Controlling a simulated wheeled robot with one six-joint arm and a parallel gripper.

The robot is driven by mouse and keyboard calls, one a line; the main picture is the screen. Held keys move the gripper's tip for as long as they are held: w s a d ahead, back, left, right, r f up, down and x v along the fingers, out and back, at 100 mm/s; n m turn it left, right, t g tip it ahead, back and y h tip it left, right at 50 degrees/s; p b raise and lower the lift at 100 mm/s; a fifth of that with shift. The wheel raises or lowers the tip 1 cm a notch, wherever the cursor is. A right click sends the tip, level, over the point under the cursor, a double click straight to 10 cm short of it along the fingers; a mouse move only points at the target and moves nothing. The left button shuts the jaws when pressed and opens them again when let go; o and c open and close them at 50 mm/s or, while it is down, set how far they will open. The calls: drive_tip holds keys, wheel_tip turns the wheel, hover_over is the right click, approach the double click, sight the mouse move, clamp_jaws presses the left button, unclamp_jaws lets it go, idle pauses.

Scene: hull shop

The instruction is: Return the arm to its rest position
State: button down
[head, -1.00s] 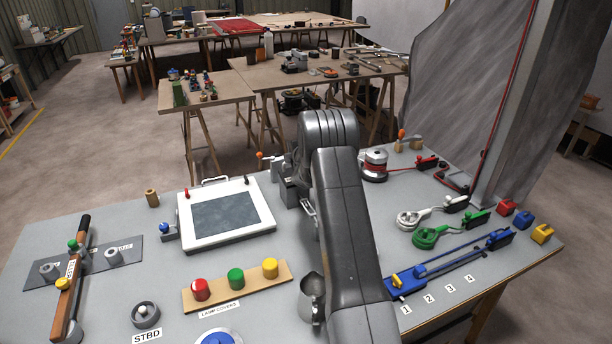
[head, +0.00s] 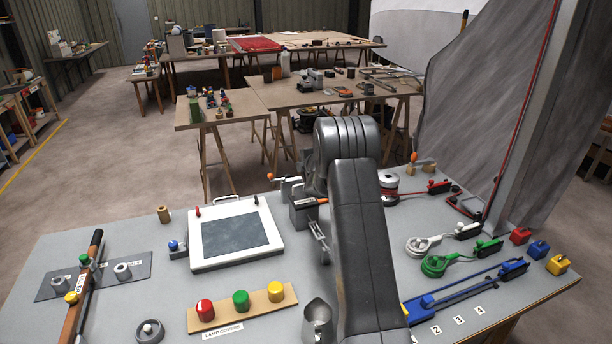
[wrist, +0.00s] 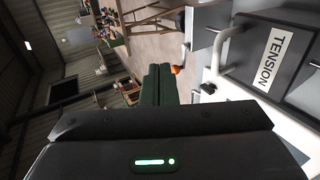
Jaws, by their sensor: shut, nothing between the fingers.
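My arm (head: 362,235) rises from the bottom of the head view and folds over at a rounded dark joint above the bench's far edge. My gripper does not show in the head view. In the wrist view my gripper (wrist: 159,68) shows as two dark green fingers lying side by side, closed together with nothing between them. Its dark housing with a green light fills the lower part of that view. A grey unit labelled TENSION (wrist: 273,56), with pale handles, is close on the right of the fingers.
Cable reels and coloured blocks stand on the right. A grey sheet (head: 490,110) hangs behind. Open floor lies at left.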

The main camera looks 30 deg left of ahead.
wheel_tip(320, 180, up, 8)
drive_tip(key=s+d+p, duration=0.1)
drive_tip(key=p, duration=0.1)
drive_tip(key=shift+s+f, duration=0.1)
drive_tip(key=b, duration=0.4)
hover_over(301, 195)
wheel_tip(301, 195, down, 13)
drive_tip(key=shift+d+r, duration=0.15)
drive_tip(key=shift+r, duration=0.05)
drive_tip(key=shift+a+f, duration=0.2)
drive_tip(key=shift+f, duration=0.4)
drive_tip(key=shift+r, duration=0.15)
